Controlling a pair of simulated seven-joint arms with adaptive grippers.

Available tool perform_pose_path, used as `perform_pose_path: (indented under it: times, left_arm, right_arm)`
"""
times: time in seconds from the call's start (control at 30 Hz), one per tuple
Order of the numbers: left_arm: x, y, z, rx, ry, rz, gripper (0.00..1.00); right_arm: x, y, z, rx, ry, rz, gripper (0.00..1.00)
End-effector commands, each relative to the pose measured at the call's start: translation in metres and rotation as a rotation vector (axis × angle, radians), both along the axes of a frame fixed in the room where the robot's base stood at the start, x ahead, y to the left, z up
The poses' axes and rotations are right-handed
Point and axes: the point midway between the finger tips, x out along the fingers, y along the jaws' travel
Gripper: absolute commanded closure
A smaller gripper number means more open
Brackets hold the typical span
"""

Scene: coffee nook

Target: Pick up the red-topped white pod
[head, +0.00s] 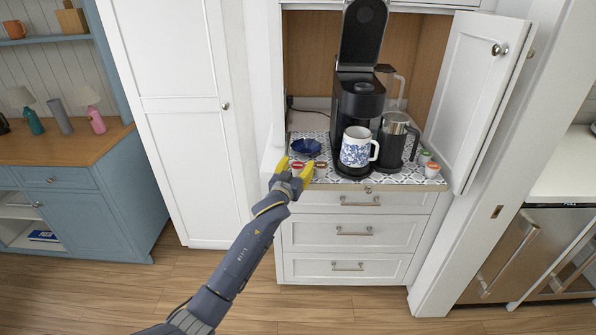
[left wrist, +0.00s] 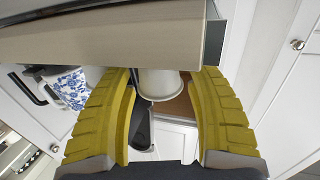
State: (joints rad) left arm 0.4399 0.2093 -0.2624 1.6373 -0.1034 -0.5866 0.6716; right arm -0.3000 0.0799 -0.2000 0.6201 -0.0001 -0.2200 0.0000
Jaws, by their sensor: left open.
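The red-topped white pod (head: 297,165) stands near the front left of the patterned counter mat in the head view. My left gripper (head: 295,168) is at the counter's front edge, with its yellow fingers open on either side of the pod. In the left wrist view a white pod (left wrist: 160,85) shows between the far ends of the open fingers (left wrist: 167,82). Its top is out of sight there, and I cannot tell whether either finger touches it. My right gripper is in neither view.
A brown-topped pod (head: 320,168) stands just right of the left gripper. A blue bowl (head: 306,147) lies behind. A blue-and-white mug (head: 356,148) sits at the black coffee maker (head: 359,100). A green-topped pod (head: 424,157) and an orange-topped pod (head: 432,169) stand right.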

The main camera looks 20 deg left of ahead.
Motion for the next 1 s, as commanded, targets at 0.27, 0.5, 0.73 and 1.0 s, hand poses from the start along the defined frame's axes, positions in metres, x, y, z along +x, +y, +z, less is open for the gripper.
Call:
perform_pose_path:
  times: [0.27, 0.5, 0.73, 1.0]
  left_arm:
    - [0.0, 0.0, 0.0, 0.0, 0.0, 0.0, 0.72]
    - [0.0, 0.0, 0.0, 0.0, 0.0, 0.0, 0.8]
    - [0.0, 0.0, 0.001, 0.0, 0.0, 0.001, 0.8]
    - [0.0, 0.001, 0.02, 0.001, -0.003, 0.001, 0.8]
  right_arm:
    - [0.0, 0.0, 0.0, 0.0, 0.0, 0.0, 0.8]
    - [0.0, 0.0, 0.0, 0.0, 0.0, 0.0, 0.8]
    - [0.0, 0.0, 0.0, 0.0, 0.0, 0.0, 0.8]
    - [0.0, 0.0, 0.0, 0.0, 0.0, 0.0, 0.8]
